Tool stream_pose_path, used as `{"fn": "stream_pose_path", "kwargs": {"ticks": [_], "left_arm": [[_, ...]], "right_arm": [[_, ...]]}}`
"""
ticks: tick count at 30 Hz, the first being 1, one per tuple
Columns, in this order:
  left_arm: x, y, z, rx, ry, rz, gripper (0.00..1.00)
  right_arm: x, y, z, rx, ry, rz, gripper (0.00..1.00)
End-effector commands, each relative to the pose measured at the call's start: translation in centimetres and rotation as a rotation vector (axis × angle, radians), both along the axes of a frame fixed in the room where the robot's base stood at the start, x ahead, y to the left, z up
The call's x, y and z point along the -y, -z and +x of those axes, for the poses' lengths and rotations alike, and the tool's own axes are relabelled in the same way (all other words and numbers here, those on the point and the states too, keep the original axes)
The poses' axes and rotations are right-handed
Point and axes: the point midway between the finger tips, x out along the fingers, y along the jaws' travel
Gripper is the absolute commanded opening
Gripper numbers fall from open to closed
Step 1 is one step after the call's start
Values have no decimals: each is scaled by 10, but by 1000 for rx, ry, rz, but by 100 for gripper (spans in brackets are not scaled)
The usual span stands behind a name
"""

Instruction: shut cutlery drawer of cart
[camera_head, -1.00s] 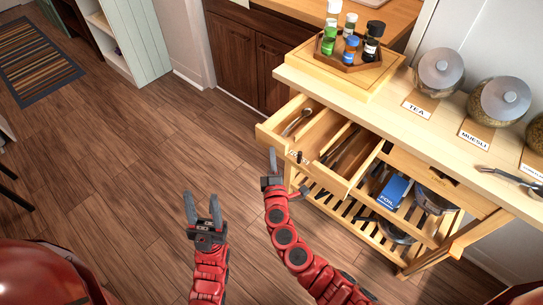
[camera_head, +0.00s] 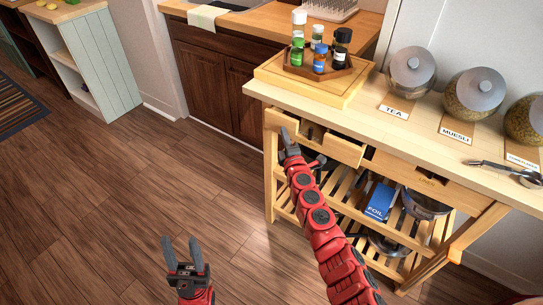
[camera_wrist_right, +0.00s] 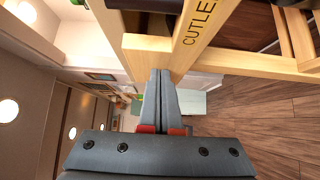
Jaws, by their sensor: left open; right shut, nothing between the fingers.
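The cutlery drawer (camera_head: 345,150) of the wooden cart (camera_head: 272,180) is mostly in. Its front still stands a little out from the cart, with a narrow dark gap under the worktop. The cutlery inside is hidden. My right gripper (camera_head: 289,142) is shut and empty, with its fingertips at the left part of the drawer front. In the right wrist view the shut fingers (camera_wrist_right: 161,75) reach up to the drawer front (camera_wrist_right: 195,30), lettered "CUTLE…"; whether they touch it I cannot tell. My left gripper (camera_head: 182,252) is open and empty, low over the floor.
A linen drawer (camera_head: 428,182) sits to the right, flush with the cart. The worktop holds a spice tray (camera_head: 318,68) on a board and jars such as the tea jar (camera_head: 412,72). Lower slatted shelves hold a foil box (camera_head: 379,201) and pans.

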Motion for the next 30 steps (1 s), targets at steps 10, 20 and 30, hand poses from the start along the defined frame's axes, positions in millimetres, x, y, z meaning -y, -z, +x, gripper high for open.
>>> {"fn": "stream_pose_path", "kwargs": {"ticks": [10,20,30], "left_arm": [[0,30,0,0,0,0,48],[0,33,0,0,0,0,48],[0,31,0,0,0,0,48]], "right_arm": [[31,2,43,1,2,1,0],[38,-1,51,0,3,-2,0],[40,-4,51,3,6,-2,0]]}}
